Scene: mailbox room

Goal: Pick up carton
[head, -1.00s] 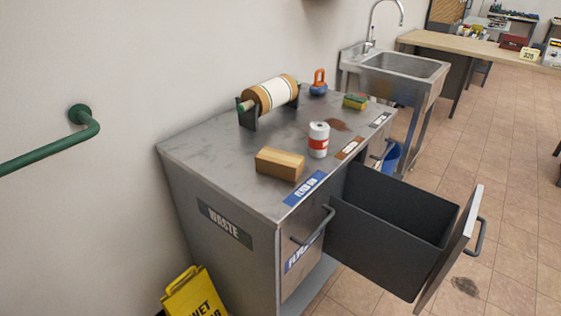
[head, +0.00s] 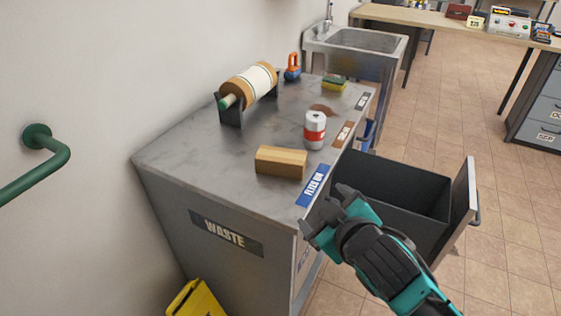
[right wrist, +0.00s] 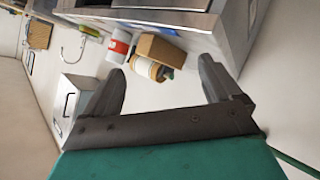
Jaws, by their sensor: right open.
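The carton, a small tan-brown box (head: 281,162), lies on the grey metal cabinet top (head: 185,153) near its front edge. In the right wrist view the brown box (right wrist: 160,48) shows beyond the fingers, apart from them. My right gripper (head: 326,212) is open and empty, to the right of and nearer than the box, by the cabinet's front edge. Its two fingers frame empty space in the right wrist view (right wrist: 163,78). My left gripper is not in view.
A white and red can (head: 315,130) stands just behind the box. A roll on a stand (head: 248,86), an orange-blue object (head: 292,68) and a sponge (head: 334,83) are farther back. An open dark drawer (head: 400,185) juts out at the right. A yellow wet-floor sign (head: 195,300) stands below.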

